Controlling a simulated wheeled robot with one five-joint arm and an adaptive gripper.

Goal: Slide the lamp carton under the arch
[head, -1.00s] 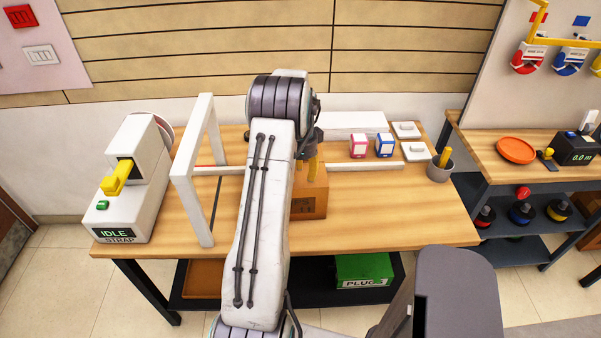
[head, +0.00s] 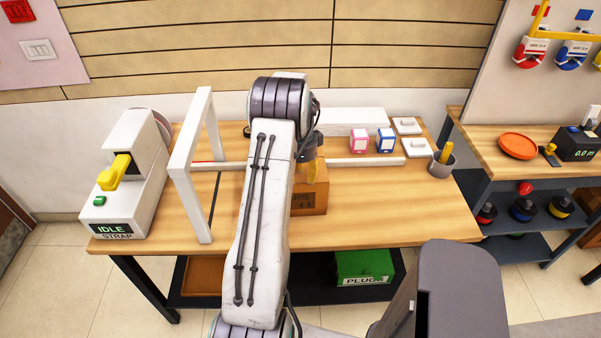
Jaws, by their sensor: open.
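The lamp carton (head: 310,204) is a brown box with dark print on the wooden workbench, right of the arch. Its left part is hidden behind my arm. The white arch (head: 187,185) stands upright on the left of the bench, in front of a strapping machine. The carton is outside the arch, with a gap of bench between them. My gripper (head: 313,171) is open, with a yellowish finger showing at the carton's top; the other finger is hidden. I cannot tell whether it touches the carton.
A white rail (head: 365,161) runs along the bench behind the carton. The strap machine (head: 130,190) reads IDLE and has a yellow lever (head: 115,172). Pink and blue boxes (head: 372,141) and a grey cup (head: 441,165) stand at right. The front of the bench is clear.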

